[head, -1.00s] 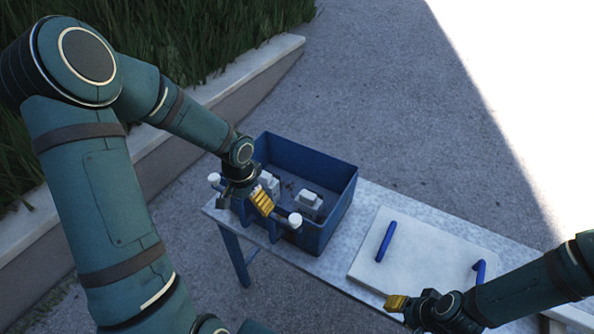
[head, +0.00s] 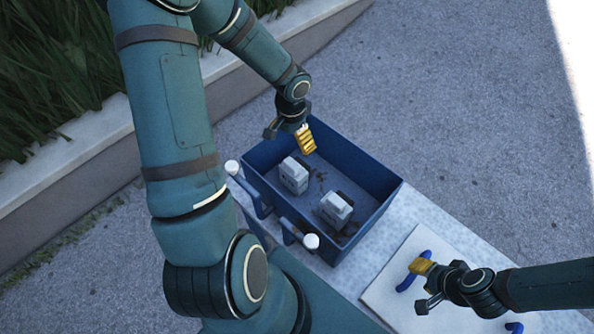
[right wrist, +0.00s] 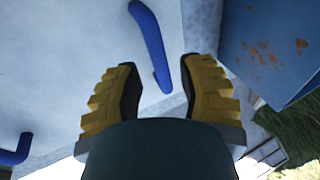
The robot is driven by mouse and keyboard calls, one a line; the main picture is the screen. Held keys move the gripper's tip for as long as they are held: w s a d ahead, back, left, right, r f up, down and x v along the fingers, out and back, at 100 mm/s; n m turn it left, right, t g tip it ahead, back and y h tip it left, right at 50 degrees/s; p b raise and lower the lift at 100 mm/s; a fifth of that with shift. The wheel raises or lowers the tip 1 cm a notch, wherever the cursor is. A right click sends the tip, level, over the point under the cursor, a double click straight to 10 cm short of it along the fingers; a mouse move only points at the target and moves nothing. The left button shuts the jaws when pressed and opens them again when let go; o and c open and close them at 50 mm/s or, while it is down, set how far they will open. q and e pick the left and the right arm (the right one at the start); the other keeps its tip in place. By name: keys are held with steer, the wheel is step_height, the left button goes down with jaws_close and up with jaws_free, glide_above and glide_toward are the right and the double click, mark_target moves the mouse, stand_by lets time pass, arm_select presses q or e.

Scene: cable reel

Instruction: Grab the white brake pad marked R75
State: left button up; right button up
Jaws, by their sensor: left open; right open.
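Two pale grey-white blocks lie inside the blue bin (head: 375,170) in the head view: one further left (head: 294,176) and one nearer the right (head: 335,208). I cannot read any marking on either, so I cannot tell which is R75. My left gripper (head: 290,138) is open and empty, above the bin's far left side and behind the left block. My right gripper (head: 422,286) is open and empty, over the pale lid beside its blue handle; its yellow-padded fingers also show apart in the right wrist view (right wrist: 158,85).
The bin stands on a speckled table (head: 350,280). White-capped blue handles (head: 310,241) stick up at the bin's near side. A pale lid (head: 395,258) with two blue handles lies to the right. Dark debris is on the bin floor. A kerb and grass are behind left.

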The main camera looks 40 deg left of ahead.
mark_target(295, 161)
arm_select(q)
step_height(295, 161, down, 6)
steer(key=shift+f+b, duration=0.15)
steer(key=shift+b, duration=0.35)
arm_select(e)
steer(key=shift+f, duration=0.7)
arm_select(q)
steer(key=shift+w+d+f+b, duration=0.1)
steer(key=shift+d+f+b, duration=0.15)
steer(key=shift+f, duration=1.05)
steer(key=shift+d+f+b, duration=0.15)
steer(key=shift+f+b, duration=0.05)
steer(key=shift+f, duration=1.1)
arm_select(e)
steer(key=shift+a+f, duration=0.1)
steer(key=shift+f, duration=0.45)
arm_select(q)
steer(key=c, duration=1.4)
arm_select(e)
steer(key=shift+w, duration=0.1)
